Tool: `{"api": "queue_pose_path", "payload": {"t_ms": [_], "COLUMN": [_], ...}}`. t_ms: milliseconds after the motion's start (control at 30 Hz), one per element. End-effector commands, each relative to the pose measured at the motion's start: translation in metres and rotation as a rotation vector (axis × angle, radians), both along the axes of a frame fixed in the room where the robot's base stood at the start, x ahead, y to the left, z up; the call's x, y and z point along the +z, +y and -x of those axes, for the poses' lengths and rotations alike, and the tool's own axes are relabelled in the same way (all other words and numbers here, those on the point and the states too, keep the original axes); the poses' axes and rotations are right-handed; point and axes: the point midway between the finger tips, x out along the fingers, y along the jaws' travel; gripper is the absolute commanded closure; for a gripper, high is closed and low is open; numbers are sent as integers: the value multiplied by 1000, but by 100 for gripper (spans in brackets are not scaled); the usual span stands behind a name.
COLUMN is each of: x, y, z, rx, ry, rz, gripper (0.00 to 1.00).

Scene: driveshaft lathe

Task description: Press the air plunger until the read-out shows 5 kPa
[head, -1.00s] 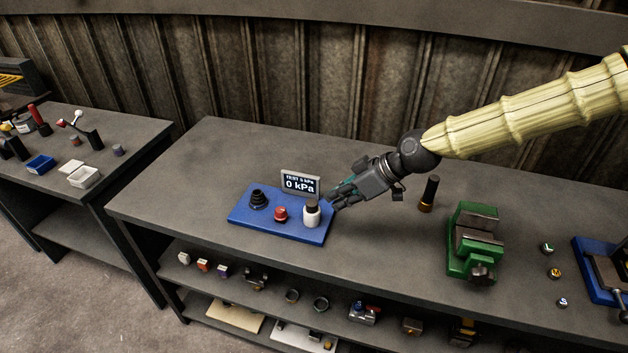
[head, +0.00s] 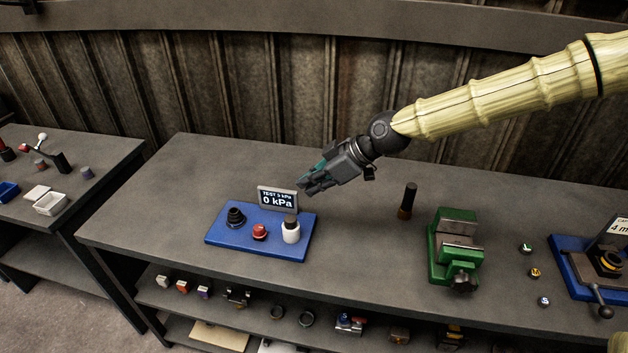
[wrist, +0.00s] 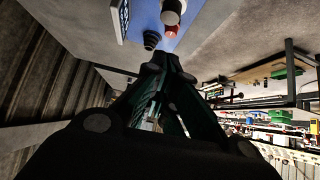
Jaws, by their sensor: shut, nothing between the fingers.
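A blue test board (head: 258,246) lies on the bench and carries a black ribbed cone (head: 235,217), a red button-like knob (head: 260,232) and a white cylinder with a dark cap (head: 291,233). No label shows which of these is the air plunger. The read-out (head: 277,199) at the board's back edge shows "TEST 5 kPa" and "0 kPa". My gripper (head: 303,186) is shut and empty, in the air above and behind the board's right side, apart from all its parts. The wrist view shows the cone (wrist: 152,39), red knob (wrist: 171,30) and white cylinder (wrist: 172,8) beyond the fingertips (wrist: 161,62).
A dark upright cylinder (head: 408,201) and a green vise (head: 453,248) stand to the right, with small round pieces (head: 534,272) and a blue-based fixture (head: 585,268) beyond. The bench left of the board is clear. A shelf below holds several small parts.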

Motion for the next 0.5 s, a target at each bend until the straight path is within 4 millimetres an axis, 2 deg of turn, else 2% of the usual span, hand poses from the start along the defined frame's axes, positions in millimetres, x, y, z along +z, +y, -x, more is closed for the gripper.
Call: {"api": "queue_pose_path", "payload": {"t_ms": [500], "x": [-47], "y": [47], "z": [-15], "rx": [1], "ry": [2], "rz": [0], "gripper": [100]}}
